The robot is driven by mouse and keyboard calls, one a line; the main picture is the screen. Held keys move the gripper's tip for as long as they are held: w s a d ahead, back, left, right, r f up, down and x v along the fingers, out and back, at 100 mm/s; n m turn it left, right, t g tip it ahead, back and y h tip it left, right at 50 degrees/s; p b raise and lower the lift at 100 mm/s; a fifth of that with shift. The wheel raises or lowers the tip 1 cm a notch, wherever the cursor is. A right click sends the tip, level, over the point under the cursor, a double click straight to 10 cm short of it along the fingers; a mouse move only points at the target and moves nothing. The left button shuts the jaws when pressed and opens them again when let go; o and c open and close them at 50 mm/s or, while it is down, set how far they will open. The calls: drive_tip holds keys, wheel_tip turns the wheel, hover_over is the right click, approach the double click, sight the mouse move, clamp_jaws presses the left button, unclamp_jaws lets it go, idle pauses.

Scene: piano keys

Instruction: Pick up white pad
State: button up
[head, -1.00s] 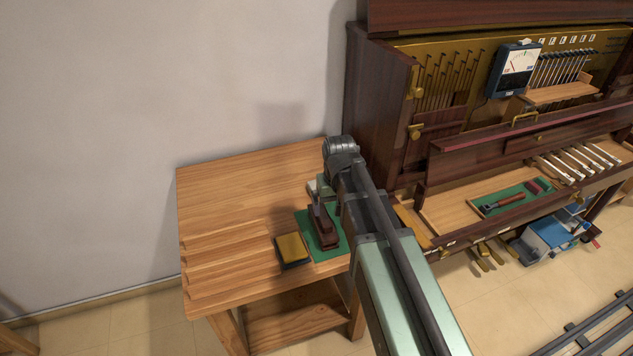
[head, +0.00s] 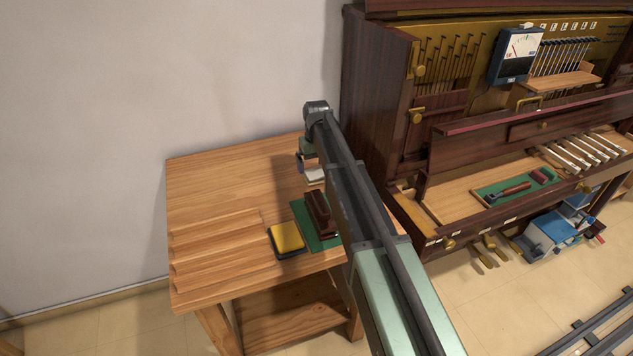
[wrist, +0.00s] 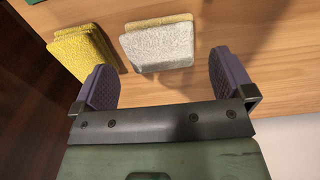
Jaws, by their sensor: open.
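The white pad (wrist: 162,46) lies on the wooden bench in the wrist view, ahead of my gripper (wrist: 162,68). A paler cream-yellow layer shows along its far edge. My gripper is open, with its two purple fingers spread to either side of the pad's near edge and nothing between them. The fingers look apart from the pad. In the head view the white pad (head: 315,175) is partly visible beside my gripper (head: 306,163), which points down near the back of the bench. My arm hides part of this area.
A yellow pad (wrist: 80,52) stands close left of the white pad in the wrist view. In the head view, another yellow-topped block (head: 287,238) and a brown block (head: 319,213) on a green mat (head: 302,212) are nearer.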

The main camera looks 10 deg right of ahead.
sight(316, 172)
wheel_tip(316, 172, down, 5)
drive_tip(key=b, duration=0.3)
drive_tip(key=shift+w+r, duration=0.1)
drive_tip(key=shift+r, duration=0.25)
drive_tip(key=c, duration=0.8)
drive_tip(key=shift+r, duration=0.15)
wheel_tip(316, 172, up, 20)
drive_tip(key=p, duration=2)
drive_tip(key=shift+f, duration=0.2)
